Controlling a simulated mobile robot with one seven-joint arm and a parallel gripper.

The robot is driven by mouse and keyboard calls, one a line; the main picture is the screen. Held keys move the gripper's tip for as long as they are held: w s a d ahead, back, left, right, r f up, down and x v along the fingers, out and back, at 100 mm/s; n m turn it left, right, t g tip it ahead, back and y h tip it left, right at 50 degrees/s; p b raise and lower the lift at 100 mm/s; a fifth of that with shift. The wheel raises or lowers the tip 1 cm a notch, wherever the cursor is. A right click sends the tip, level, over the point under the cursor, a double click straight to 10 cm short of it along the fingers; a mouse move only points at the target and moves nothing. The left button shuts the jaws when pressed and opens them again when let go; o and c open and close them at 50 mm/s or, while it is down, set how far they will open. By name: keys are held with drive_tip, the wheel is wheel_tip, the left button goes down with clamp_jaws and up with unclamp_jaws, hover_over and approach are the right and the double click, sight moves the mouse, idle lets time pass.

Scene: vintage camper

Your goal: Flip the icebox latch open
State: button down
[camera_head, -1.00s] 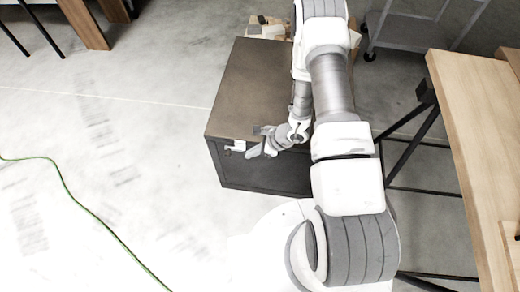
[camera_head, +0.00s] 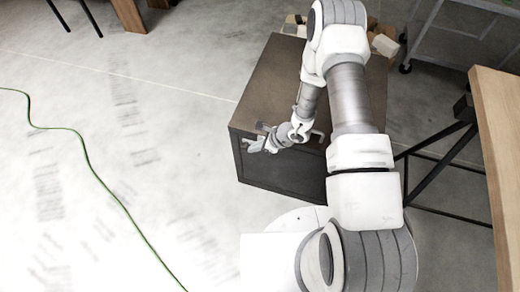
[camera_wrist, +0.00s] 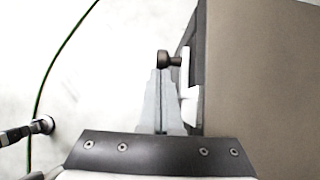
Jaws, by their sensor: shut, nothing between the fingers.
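The icebox is a dark box with a brown top (camera_head: 290,75), standing on the floor in the head view. Its brown surface (camera_wrist: 265,70) fills the right side of the wrist view. The latch shows there as a pale plate (camera_wrist: 188,97) on the box's dark side, with a dark round knob (camera_wrist: 167,60) sticking out to the left. My gripper (camera_wrist: 159,75) is shut and empty, its fingertips just below the knob in the picture; I cannot tell whether they touch. In the head view my gripper (camera_head: 251,146) is at the box's front upper edge and hides most of the latch.
A pale bracket (camera_head: 318,134) shows on the box front, right of my gripper. A wooden table (camera_head: 500,130) with dark legs stands right. A grey cart (camera_head: 460,45) and small blocks are behind the box. A green cable (camera_head: 85,150) crosses the open floor at left.

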drive_tip(key=shift+w+a, duration=0.15)
drive_tip(key=shift+a, duration=0.35)
drive_tip(key=shift+w+a, duration=0.15)
drive_tip(key=shift+a, duration=0.35)
drive_tip(key=p+v, duration=0.4)
drive_tip(key=v, duration=1.3)
drive_tip(key=shift+d+r, duration=0.2)
drive_tip(key=shift+r, duration=0.05)
drive_tip(key=shift+s, duration=0.1)
